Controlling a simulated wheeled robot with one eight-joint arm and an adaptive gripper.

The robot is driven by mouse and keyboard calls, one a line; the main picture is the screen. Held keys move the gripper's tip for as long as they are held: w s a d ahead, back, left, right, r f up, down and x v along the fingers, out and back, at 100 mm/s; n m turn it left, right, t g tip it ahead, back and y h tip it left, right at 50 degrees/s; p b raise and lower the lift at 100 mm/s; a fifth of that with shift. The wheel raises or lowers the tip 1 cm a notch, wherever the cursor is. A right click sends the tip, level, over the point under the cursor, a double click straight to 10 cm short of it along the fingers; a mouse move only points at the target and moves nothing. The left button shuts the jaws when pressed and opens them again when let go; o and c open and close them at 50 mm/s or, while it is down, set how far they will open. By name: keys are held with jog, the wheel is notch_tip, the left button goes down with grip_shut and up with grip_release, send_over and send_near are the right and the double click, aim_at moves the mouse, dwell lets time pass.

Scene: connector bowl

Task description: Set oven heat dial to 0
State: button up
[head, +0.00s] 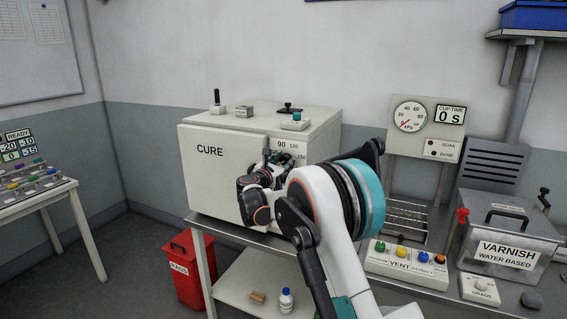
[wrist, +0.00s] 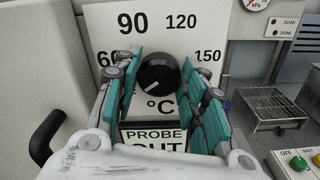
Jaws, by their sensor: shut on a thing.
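The oven heat dial (wrist: 158,72) is a round black knob on the white front panel of the CURE oven (head: 215,170). In the wrist view its pale pointer mark aims to the lower left, below the 60. The 90, 120 and 150 also show around it, with °C beneath; no 0 on the scale is visible. My gripper (wrist: 160,76) has its teal-padded fingers on either side of the dial and is shut on it. In the head view my gripper (head: 280,160) is at the panel and hides the dial.
A PROBE OUT display (wrist: 153,138) sits below the dial, partly hidden. A black oven handle (wrist: 47,135) stands out at the left. A wire rack (head: 405,220), a VENT button box (head: 405,264) and a VARNISH tank (head: 508,245) stand to the right on the bench.

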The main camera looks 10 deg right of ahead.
jog(key=shift+f, duration=0.1)
jog(key=o, duration=1.1)
jog(key=shift+c, duration=0.2)
jog(key=v, duration=1.2)
